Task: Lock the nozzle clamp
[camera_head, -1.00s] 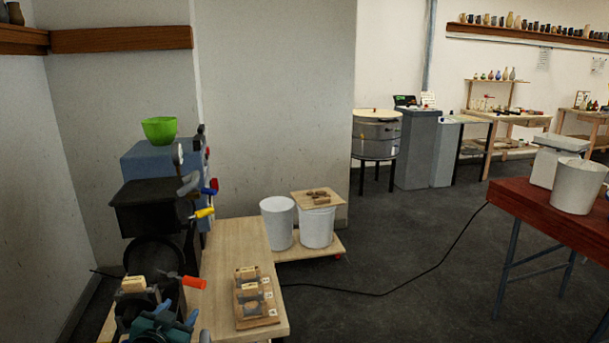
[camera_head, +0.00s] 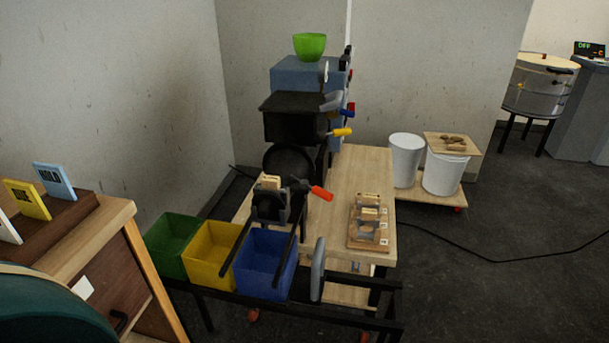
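A black machine (camera_head: 290,122) stands at the centre, at the far left end of a wooden table. On its front is a dark, round nozzle (camera_head: 290,160). A dark clamp-like fitting (camera_head: 268,206) with a pale block (camera_head: 270,183) on top sits before it. An orange-handled lever (camera_head: 320,192) sticks out to the right of this fitting. I take this to be the nozzle clamp; whether it is locked cannot be told at this size. Neither of my grippers is in view.
Green (camera_head: 172,243), yellow (camera_head: 208,252) and blue bins (camera_head: 265,265) sit on a black frame in front. A wooden cabinet (camera_head: 130,255) is at left, a large teal round thing (camera_head: 50,312) below it. White buckets (camera_head: 405,160) stand right. Floor at right is open.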

